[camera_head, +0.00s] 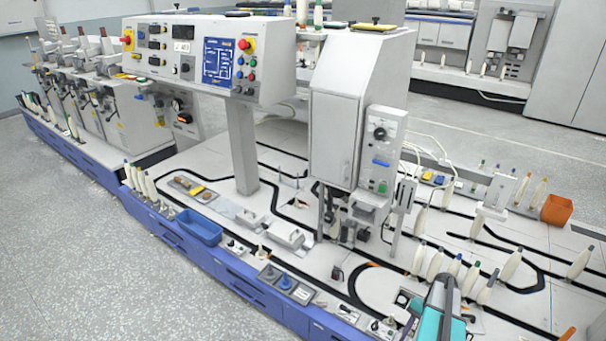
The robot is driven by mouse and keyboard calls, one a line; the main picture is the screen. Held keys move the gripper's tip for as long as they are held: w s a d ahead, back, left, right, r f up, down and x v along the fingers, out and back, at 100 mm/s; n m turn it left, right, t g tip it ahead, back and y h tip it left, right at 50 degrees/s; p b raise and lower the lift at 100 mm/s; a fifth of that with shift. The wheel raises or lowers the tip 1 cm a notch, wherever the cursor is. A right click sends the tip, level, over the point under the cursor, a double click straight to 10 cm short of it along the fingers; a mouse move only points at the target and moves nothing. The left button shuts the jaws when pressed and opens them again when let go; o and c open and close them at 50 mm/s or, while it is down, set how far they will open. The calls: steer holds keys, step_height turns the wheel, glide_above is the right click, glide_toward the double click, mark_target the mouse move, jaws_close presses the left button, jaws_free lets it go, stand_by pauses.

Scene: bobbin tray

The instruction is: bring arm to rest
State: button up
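A teal and grey part (440,312) rises from the bottom edge at the lower right, in front of the machine's white deck (345,262). It looks like the end of my arm with my gripper, but I cannot make out two fingertips. Whether it is open or shut, or holds anything, does not show. Several cream bobbins (511,265) with coloured tips stand upright or tilted close behind and right of it. I cannot tell whether it touches the deck.
A tall white cabinet unit (337,140) and a control panel (205,58) on a post stand over the deck. A blue tray (199,227) sits at the deck's front edge. An orange bin (557,209) is at the right. Open speckled floor (75,250) lies at the left.

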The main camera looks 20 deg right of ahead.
steer(key=w+a+f+n+g+h, duration=0.1)
steer(key=w+a+f+n+g, duration=0.15)
steer(key=a, duration=0.95)
steer(key=w+a+f+n+g, duration=0.1)
steer(key=a+f+n, duration=0.15)
steer(key=a, duration=0.85)
steer(key=s+a+n+h+p, duration=0.1)
steer(key=s+a+n+h, duration=0.2)
steer(key=s+a+n, duration=0.5)
steer(key=shift+s+a+f+n+h, duration=0.35)
steer(key=shift+s+a, duration=1.75)
steer(key=shift+a, duration=1.7)
steer(key=shift+r, duration=0.1)
steer(key=shift+c, duration=0.3)
steer(key=c, duration=0.3)
